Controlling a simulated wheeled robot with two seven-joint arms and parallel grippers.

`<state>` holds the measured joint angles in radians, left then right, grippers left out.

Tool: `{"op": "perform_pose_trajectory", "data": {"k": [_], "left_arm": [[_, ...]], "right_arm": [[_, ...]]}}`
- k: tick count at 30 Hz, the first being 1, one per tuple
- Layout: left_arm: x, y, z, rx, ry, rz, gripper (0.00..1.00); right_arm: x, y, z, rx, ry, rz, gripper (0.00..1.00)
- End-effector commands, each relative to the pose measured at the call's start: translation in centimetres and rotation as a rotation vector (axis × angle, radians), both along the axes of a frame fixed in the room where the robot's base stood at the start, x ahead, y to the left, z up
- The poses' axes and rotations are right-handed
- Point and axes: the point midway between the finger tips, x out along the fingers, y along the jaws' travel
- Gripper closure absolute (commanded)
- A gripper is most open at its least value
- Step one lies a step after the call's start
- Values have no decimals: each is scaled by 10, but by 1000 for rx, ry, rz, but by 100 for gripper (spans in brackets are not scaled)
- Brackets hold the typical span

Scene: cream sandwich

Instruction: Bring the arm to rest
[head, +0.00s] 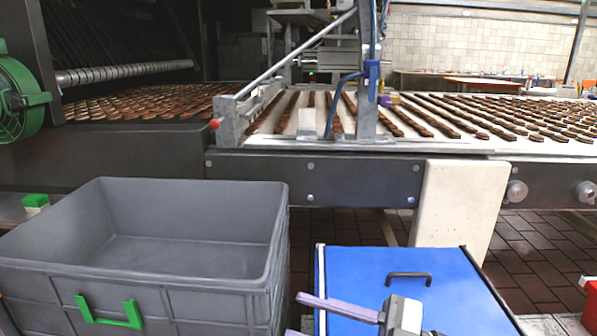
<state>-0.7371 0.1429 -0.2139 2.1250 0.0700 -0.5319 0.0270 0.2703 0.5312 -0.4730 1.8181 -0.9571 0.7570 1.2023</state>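My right gripper (294,315) is at the bottom edge, in front of the blue box with a black handle. Its grey body sits over the box's lower part, and two pale purple fingers point left toward the grey crate. The fingers are apart with nothing seen between them; the lower finger is mostly cut off by the frame edge. My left gripper is not in view.
A large empty grey crate (75,248) with a green handle stands at the lower left. The blue box (450,290) is right of it. Behind runs a conveyor (440,145) with rows of brown biscuits. A red object (590,305) is at the right edge.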

Motion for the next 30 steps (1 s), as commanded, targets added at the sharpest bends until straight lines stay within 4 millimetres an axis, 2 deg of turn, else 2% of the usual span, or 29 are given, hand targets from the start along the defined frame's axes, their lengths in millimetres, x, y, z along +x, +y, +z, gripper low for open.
{"op": "perform_pose_trajectory", "data": {"k": [2,4,5,8,9,12,15,18,21,23,24,25,30], "left_arm": [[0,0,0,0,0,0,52],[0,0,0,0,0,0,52],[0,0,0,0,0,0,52],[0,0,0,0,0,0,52],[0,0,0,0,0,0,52],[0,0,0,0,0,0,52],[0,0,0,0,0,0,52],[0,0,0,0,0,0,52],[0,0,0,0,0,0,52],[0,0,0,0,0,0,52],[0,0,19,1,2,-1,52],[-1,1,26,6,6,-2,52],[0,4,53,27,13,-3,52]], "right_arm": [[6,-10,-4,162,64,-178,68],[16,-30,-19,248,142,-359,68],[19,-39,-30,272,185,-438,68],[18,-75,-85,279,364,-697,68],[11,-88,-112,257,449,-787,68],[-17,-111,-174,169,637,-945,68],[-52,-122,-223,70,802,-1028,68],[-91,-126,-261,-26,945,-1067,68],[-131,-127,-291,-115,1074,-1076,68],[-156,-125,-305,-166,1147,-1071,68],[-156,-125,-289,-176,1147,-1070,68],[-154,-126,-281,-180,1142,-1073,68],[-154,-129,-253,-204,1140,-1084,68]]}}
